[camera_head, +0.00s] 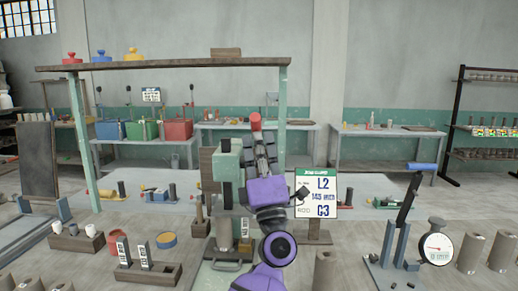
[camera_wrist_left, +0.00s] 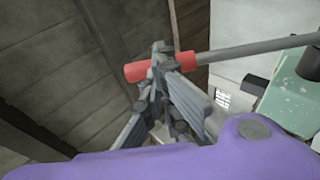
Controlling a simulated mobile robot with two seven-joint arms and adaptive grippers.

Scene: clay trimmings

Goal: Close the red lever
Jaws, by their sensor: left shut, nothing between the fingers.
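The red lever handle (camera_head: 255,121) stands up just beyond my left gripper (camera_head: 261,138) in the head view, beside the top of a pale green press (camera_head: 228,163). In the left wrist view the red handle (camera_wrist_left: 137,71) sits on the end of a grey rod (camera_wrist_left: 255,48) that runs right towards a green body (camera_wrist_left: 297,95). My left gripper (camera_wrist_left: 160,52) is shut and empty. Its fingertips overlap the middle of the red handle in that view; I cannot tell whether they touch it. My right gripper is not in view.
A sign board (camera_head: 322,195) stands right of my left arm. A wooden shelf (camera_head: 160,64) on green posts spans behind the press. A stand with a blue-handled lever (camera_head: 422,166) and a round dial (camera_head: 436,248) are at the right.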

